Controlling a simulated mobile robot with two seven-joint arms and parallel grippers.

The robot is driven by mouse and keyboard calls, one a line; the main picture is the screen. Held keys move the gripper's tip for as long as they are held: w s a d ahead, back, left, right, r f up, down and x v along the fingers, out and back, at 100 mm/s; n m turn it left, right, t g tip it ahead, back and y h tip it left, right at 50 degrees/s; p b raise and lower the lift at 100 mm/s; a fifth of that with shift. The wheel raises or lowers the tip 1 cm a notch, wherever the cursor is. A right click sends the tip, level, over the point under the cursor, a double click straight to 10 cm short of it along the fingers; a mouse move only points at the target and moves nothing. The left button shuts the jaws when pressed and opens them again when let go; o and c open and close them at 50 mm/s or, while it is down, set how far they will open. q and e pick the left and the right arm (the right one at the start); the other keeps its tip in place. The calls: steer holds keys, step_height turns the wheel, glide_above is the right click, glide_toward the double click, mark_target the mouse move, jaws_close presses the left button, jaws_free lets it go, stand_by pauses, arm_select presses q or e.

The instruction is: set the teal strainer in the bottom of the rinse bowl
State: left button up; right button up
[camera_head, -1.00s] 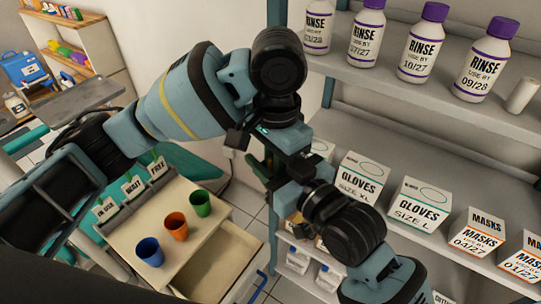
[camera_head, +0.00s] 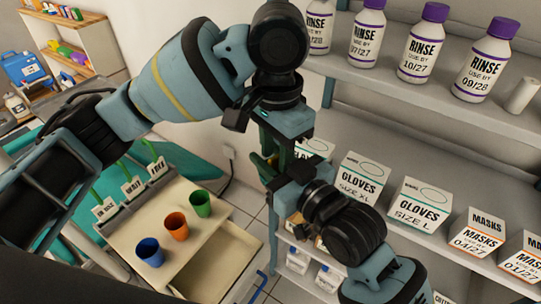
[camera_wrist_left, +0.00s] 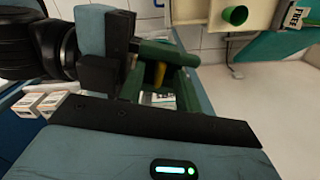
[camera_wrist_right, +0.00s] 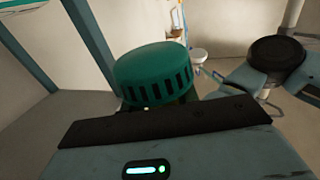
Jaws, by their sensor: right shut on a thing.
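The teal strainer (camera_wrist_right: 152,75) is a round, slotted cap shape in the right wrist view. My right gripper (camera_wrist_right: 158,104) is shut on it, with its fingers mostly hidden below the strainer. In the head view my right gripper (camera_head: 272,172) is largely hidden among the arm links. My left gripper (camera_head: 283,140) is close to it, in front of the shelves; its jaw opening is unclear. Dark green finger-like parts (camera_wrist_left: 160,62) show in the left wrist view. A small white bowl-like thing (camera_wrist_right: 198,54) shows in the right wrist view; I cannot tell whether it is the rinse bowl.
Shelves at right hold rinse bottles (camera_head: 421,45), glove boxes (camera_head: 416,204) and mask boxes (camera_head: 474,232). A cart (camera_head: 125,238) at lower left carries blue, orange and green cups (camera_head: 176,227) and has an open drawer (camera_head: 225,262). Bare floor shows beside the cart.

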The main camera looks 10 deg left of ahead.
mark_target(277, 157)
arm_select(q)
step_height(277, 157, up, 9)
stand_by(0.3)
steer(key=shift+d+f, duration=0.1)
